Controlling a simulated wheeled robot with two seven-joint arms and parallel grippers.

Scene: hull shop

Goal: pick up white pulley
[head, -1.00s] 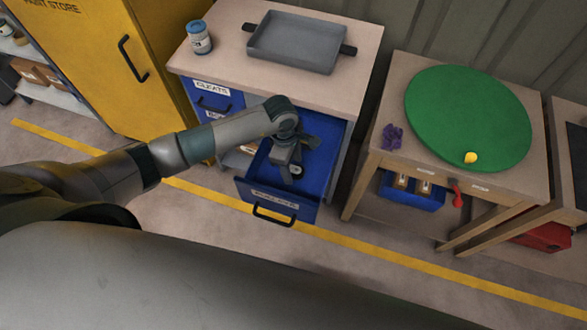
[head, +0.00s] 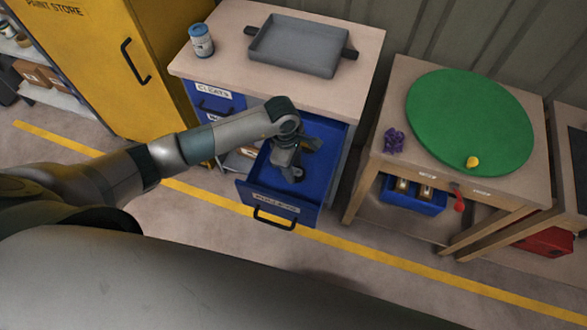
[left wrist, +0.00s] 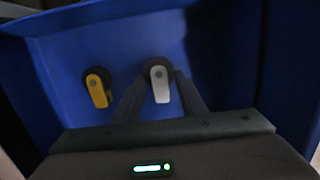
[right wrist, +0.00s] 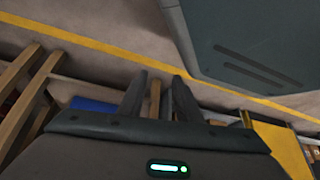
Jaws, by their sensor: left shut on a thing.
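The white pulley (left wrist: 161,86) shows in the left wrist view as a pale strap with a dark wheel. It is between the fingers of my left gripper (left wrist: 158,92), which is shut on it inside the blue drawer (left wrist: 60,50). In the head view my left gripper (head: 291,172) reaches down into the open drawer (head: 262,192) and mostly hides the pulley. A yellow pulley (left wrist: 97,88) lies in the drawer to the left of the white one. My right gripper (right wrist: 160,76) is open and empty in the right wrist view, over the floor.
The bench (head: 208,65) above the drawer holds a grey tray (head: 295,47) and a blue-and-white can (head: 201,40). At right, a table (head: 385,105) carries a green disc (head: 470,115), a yellow item (head: 472,162) and a purple item (head: 395,140). Drawer walls surround my left gripper.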

